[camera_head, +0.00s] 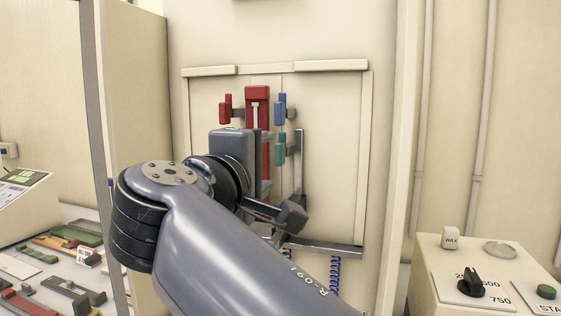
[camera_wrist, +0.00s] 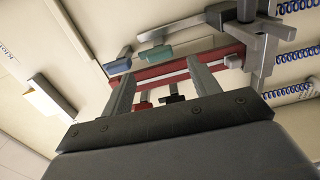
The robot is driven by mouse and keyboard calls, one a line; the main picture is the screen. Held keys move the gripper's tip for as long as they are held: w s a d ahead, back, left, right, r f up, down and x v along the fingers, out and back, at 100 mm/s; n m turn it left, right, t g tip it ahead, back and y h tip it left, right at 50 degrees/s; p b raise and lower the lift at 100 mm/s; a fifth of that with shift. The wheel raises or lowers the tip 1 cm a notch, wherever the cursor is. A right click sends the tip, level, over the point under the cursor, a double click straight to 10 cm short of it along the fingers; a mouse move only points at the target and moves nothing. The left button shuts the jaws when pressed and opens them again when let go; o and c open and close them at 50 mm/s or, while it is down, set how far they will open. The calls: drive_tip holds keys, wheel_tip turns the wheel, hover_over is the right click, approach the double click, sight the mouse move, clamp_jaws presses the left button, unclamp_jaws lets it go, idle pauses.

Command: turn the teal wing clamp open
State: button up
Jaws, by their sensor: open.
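The teal wing clamp (camera_head: 280,149) shows in the head view on the right side of a red upright bar (camera_head: 257,93), with its wing standing upright. A blue wing clamp (camera_head: 280,109) sits just above it. In the wrist view the teal wing clamp (camera_wrist: 155,56) is beyond my fingertips, with the blue one (camera_wrist: 117,66) to its left. My gripper (camera_wrist: 160,69) is open, with nothing held between its fingers. The fingers are apart from the teal wing as far as I can see.
A grey upright rod (camera_head: 299,160) stands close right of the teal clamp. A ledge (camera_head: 330,247) and blue coiled cords (camera_head: 335,272) are below. A control box (camera_head: 440,262) stands at right.

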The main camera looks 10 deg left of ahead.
sight(277, 155)
drive_tip(key=shift+s+a, duration=0.2)
drive_tip(key=shift+s, duration=2.55)
drive_tip(key=w, duration=0.7)
drive_tip(key=w+d+p, duration=0.1)
drive_tip(key=w, duration=0.3)
drive_tip(key=shift+s+a, duration=0.1)
